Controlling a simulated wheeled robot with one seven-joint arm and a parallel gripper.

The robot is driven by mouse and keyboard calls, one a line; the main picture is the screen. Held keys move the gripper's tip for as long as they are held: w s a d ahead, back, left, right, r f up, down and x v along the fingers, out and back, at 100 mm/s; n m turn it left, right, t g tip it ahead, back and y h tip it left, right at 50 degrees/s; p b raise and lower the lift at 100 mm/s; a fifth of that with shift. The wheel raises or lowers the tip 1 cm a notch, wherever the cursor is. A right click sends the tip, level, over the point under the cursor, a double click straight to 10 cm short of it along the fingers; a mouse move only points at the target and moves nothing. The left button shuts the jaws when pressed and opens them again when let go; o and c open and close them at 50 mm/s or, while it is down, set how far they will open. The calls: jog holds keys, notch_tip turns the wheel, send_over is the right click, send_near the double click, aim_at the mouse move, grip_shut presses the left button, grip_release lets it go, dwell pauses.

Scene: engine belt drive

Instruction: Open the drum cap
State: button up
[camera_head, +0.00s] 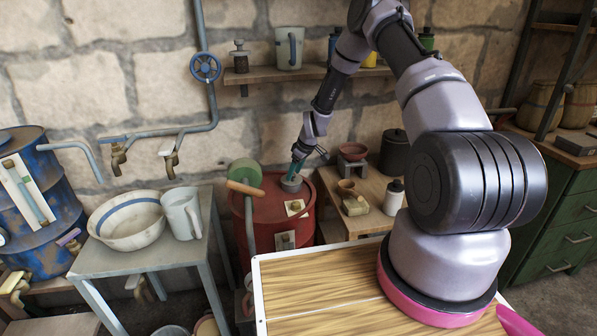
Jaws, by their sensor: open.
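The red drum (272,212) stands against the stone wall, left of my wooden-topped base. A small grey round cap (291,184) sits on the drum's top at its right side. My gripper (294,175) points down with its teal fingers right above or at the cap. The fingers look open, and I cannot tell whether they touch the cap. The fingers hide part of the cap's far side.
A grey table (150,262) with a bowl (127,220) and pitcher (182,213) stands left. A shelf (272,75) hangs above.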

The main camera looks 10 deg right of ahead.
jog(key=shift+c, duration=0.4)
grip_shut()
dwell(1.1)
